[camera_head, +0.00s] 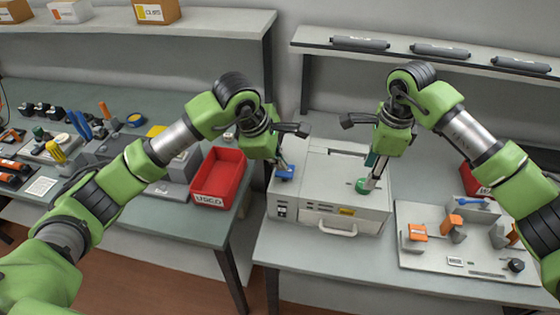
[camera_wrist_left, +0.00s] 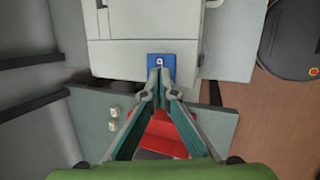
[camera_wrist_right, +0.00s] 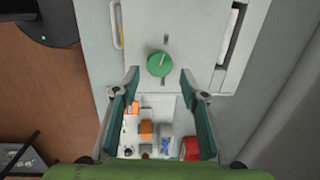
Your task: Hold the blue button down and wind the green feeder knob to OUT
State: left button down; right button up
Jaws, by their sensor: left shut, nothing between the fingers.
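The blue button (camera_head: 284,174) is on the left part of the top of the white printer-like machine (camera_head: 335,212). My left gripper (camera_head: 281,162) is shut and empty, its tips at the button. In the left wrist view the tips overlap the near edge of the blue button (camera_wrist_left: 161,64); I cannot tell whether it is pressed. The green knob (camera_head: 361,186) is on the right part of the machine's top. My right gripper (camera_wrist_right: 159,75) is open, with its fingers on either side of the green knob (camera_wrist_right: 159,64) and gaps on both sides. A pale line on the knob points roughly up in the right wrist view.
A red bin (camera_head: 218,178) stands left of the machine on the neighbouring table. A grey fixture board (camera_head: 455,262) with orange parts lies right of the machine. A shelf (camera_head: 430,54) with dark cartridges runs behind. The table front before the machine is clear.

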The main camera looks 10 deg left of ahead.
aim_at(281, 173)
pick_arm(q)
jog(key=shift+f, duration=0.2)
pick_arm(e)
jog(key=shift+f, duration=0.25)
pick_arm(q)
jog(key=shift+f+b, duration=1.55)
jog(key=shift+b, duration=0.2)
pick_arm(e)
jog(key=shift+f, duration=1.5)
jog(key=shift+r, duration=0.1)
jog(key=shift+o, duration=0.7)
jog(key=shift+a+r, duration=0.1)
jog(key=shift+r, duration=0.05)
pick_arm(q)
jog(key=shift+s, duration=0.1)
pick_arm(e)
jog(key=s+a+r+n+t+h, duration=0.2)
jog(key=s+a+r+n+h, duration=0.15)
jog(key=r+n, duration=0.55)
jog(key=x, duration=1.1)
jog(key=shift+w+d+f, duration=0.1)
jog(key=shift+w, duration=0.3)
